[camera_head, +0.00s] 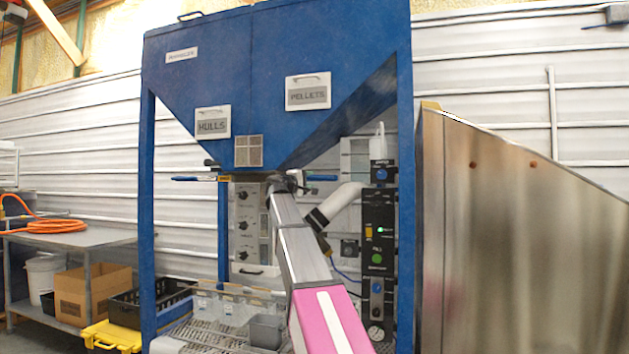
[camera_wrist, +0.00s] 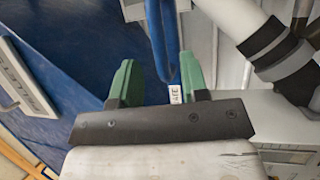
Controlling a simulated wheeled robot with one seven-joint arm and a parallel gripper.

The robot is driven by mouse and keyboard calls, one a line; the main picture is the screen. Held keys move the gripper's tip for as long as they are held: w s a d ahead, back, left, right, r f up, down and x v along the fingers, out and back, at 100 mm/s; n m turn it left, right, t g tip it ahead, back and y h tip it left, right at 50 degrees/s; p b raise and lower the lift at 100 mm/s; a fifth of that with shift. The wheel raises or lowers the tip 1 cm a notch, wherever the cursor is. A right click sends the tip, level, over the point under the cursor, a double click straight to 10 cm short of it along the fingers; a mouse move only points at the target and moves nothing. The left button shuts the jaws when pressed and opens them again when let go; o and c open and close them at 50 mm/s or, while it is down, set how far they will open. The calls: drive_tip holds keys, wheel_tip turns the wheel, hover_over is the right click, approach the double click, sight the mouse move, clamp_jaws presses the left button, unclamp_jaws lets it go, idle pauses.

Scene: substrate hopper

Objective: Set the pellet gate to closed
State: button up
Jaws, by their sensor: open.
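In the head view, a blue handle (camera_head: 322,178) sticks out to the right under the hopper, on the side of the panel marked PELLETS (camera_head: 308,92). A second blue handle (camera_head: 186,179) sticks out to the left, below the HULLS panel (camera_head: 212,123). My gripper (camera_head: 288,180) is under the hopper outlet, small and partly hidden by my arm. In the wrist view, my gripper (camera_wrist: 160,78) is open, with a green finger on each side. A blue bar or loop (camera_wrist: 160,40) lies between the fingers, closer to the right one. I cannot tell whether they touch.
A white pipe (camera_head: 340,205) with dark bands runs close to the right of my gripper; it also shows in the wrist view (camera_wrist: 235,25). A control panel (camera_head: 378,250) stands on the right post. A metal bin (camera_head: 520,240) stands at right. Clear bins (camera_head: 230,305) sit below.

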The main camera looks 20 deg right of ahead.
drive_tip(key=v, duration=0.6)
idle(0.3)
drive_tip(key=s+f+m+g+y, duration=0.1)
drive_tip(key=s+f+y, duration=0.15)
drive_tip(key=f, duration=1.25)
drive_tip(key=s+f+g+y, duration=0.2)
drive_tip(key=f+y, duration=0.1)
drive_tip(key=f, duration=1.3)
drive_tip(key=s+f+m+g+y, duration=0.1)
drive_tip(key=s+f+y, duration=0.2)
drive_tip(key=f, duration=1.2)
drive_tip(key=s+a+f+m+g+y, duration=0.2)
drive_tip(key=s+a+f+g+y, duration=0.1)
drive_tip(key=s+f, duration=0.9)
drive_tip(key=s+a+f+m+g+y, duration=0.1)
drive_tip(key=s+a+f+g+y, duration=0.2)
drive_tip(key=s+f, duration=1)
wheel_tip(320, 180, down, 5)
drive_tip(key=shift+a+r+m+g+y, duration=0.15)
drive_tip(key=shift+a+m+g+y, duration=0.25)
drive_tip(key=shift+a+y, duration=0.75)
